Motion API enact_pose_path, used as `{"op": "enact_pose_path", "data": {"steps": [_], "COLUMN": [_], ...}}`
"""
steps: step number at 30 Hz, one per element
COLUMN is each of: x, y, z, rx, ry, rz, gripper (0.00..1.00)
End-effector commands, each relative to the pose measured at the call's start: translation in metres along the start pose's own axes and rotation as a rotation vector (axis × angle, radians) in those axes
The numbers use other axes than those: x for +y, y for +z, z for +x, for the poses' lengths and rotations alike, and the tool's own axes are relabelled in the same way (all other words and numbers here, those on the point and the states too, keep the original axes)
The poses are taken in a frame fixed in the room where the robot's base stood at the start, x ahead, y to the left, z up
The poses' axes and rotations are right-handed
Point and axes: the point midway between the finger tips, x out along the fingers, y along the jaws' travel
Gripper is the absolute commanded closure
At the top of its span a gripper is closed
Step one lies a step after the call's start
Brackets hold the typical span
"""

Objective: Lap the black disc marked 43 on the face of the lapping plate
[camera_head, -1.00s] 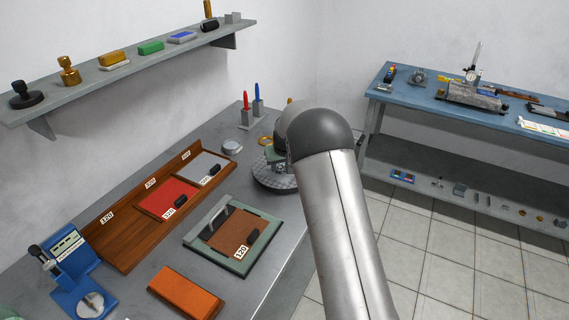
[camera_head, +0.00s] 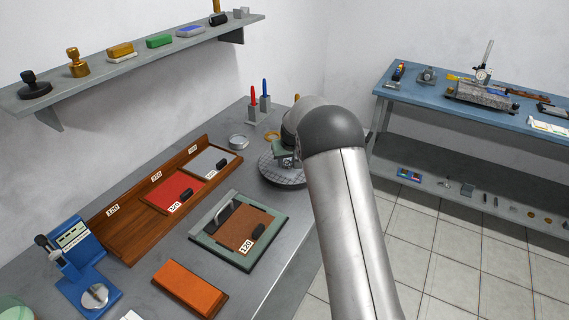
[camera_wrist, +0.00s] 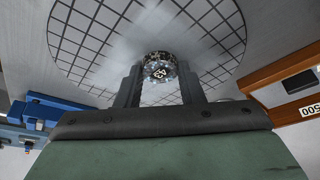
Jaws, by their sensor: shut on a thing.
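The lapping plate (camera_wrist: 95,50), round and pale grey with a dark square grid, lies behind the disc in that view. I cannot tell whether the disc touches its face. In the head view the lapping plate (camera_head: 277,174) stands at the far end of the grey bench, partly covered by my arm. The disc is hidden there.
A wooden rack (camera_head: 135,232) with numbered sheets lies along the wall side. A green-framed tray with a brown sheet (camera_head: 203,229), an orange block (camera_head: 188,284) and a blue gauge stand (camera_head: 78,262) are nearer. A small round tin (camera_head: 238,142) sits left of the plate.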

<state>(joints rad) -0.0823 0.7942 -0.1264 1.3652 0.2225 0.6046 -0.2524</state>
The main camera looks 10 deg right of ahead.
Motion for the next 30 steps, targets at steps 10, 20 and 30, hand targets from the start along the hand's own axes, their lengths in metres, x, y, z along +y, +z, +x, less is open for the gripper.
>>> {"op": "enact_pose_path", "data": {"steps": [10, 20, 30], "x": [0.023, 0.043, 0.045], "y": [-0.021, -0.038, -0.041], "z": [0.009, 0.017, 0.018], "rx": [-0.001, -0.001, -0.002], "ry": [0.001, 0.0, 0.0], "rz": [0.001, 0.002, 0.001], "gripper": [0.89, 0.89, 0.89]}}
